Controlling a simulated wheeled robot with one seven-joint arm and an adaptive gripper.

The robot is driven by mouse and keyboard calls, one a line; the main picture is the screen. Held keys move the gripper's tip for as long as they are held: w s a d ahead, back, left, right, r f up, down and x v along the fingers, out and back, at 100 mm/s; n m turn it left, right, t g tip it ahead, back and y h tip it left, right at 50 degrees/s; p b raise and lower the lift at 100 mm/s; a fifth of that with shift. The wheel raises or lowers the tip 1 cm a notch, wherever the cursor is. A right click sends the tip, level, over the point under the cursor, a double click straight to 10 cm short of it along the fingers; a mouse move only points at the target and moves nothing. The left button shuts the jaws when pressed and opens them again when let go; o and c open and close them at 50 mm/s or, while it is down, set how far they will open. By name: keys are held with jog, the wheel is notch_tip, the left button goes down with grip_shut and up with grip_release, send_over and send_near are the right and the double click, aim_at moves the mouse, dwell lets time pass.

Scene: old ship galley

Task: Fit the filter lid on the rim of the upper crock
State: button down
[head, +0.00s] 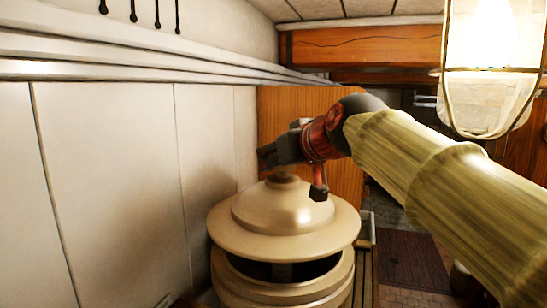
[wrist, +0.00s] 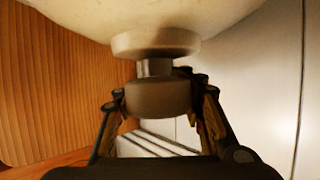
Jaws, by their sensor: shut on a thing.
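The filter lid (head: 285,212) is a beige, stepped dome with a wide brim and a small knob on top. My gripper (head: 268,158) is at the knob, above the lid. The wrist view shows the fingers (wrist: 158,108) on both sides of the knob (wrist: 157,94), shut on it, with the lid's pale underlying dome (wrist: 150,18) beyond. The upper crock (head: 284,293) is beige and stands directly below the lid. A dark opening shows between the lid's brim and the crock's front rim, so the lid is apart from the rim there. The far rim is hidden by the lid.
A pale panelled wall (head: 110,190) runs close along the left. A wooden panel (head: 310,120) stands behind the crock. A caged lamp (head: 487,100) hangs at the upper right, near my arm. A slatted surface (head: 364,270) lies right of the crock.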

aim_at(274, 179)
jog(key=shift+s+f+b, duration=0.1)
jog(key=shift+f+b, duration=2)
jog(key=shift+f, duration=0.1)
jog(key=shift+f+b, duration=0.95)
jog(key=shift+f, duration=0.2)
jog(key=c, duration=1)
grip_release()
